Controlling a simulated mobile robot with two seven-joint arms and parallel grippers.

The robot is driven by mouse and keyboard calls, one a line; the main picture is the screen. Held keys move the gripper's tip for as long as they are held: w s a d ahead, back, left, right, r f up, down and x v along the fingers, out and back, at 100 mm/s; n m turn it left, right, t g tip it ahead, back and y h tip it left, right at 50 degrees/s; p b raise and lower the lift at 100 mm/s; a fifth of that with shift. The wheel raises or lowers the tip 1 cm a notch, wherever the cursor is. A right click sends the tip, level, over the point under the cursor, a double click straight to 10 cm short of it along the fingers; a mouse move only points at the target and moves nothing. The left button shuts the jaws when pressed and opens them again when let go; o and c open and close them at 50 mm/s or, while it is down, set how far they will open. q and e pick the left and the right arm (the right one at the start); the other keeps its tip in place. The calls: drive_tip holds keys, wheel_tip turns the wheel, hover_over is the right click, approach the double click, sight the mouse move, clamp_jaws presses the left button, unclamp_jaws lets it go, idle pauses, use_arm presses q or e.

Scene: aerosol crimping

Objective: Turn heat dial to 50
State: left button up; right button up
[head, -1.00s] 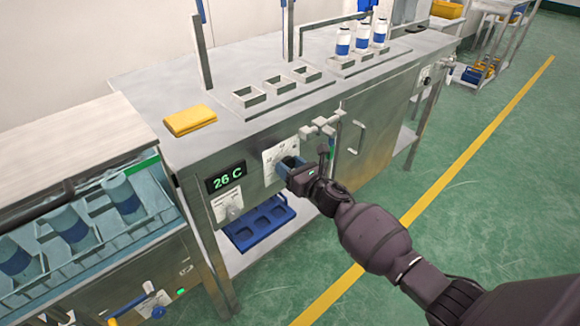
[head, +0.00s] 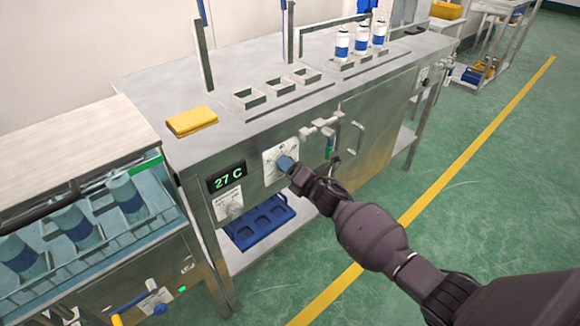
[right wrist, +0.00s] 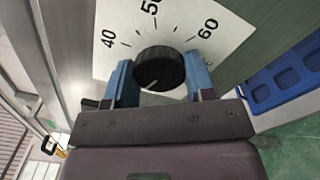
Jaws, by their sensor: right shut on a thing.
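The heat dial is a black round knob (right wrist: 160,68) on a white scale plate, marked 40, 50 and 60 in the right wrist view. The plate (head: 270,158) is on the steel bench's front in the head view. My right gripper (right wrist: 157,82) has its blue fingers on both sides of the knob and is shut on it. A small light mark shows on the knob's lower part, away from the 50. In the head view my right gripper (head: 287,163) hides the knob. My left gripper is not in view.
A smaller knob (head: 230,207) sits below the display. Pipe fittings (head: 320,127) jut out right of the dial. A blue tray (head: 262,222) lies on the lower shelf. A glass-sided bath stands at left.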

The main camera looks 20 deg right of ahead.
drive_tip(key=m+p, duration=0.2)
drive_tip(key=m, duration=2.4)
drive_tip(key=shift+m, duration=0.4)
drive_tip(key=o, duration=0.9)
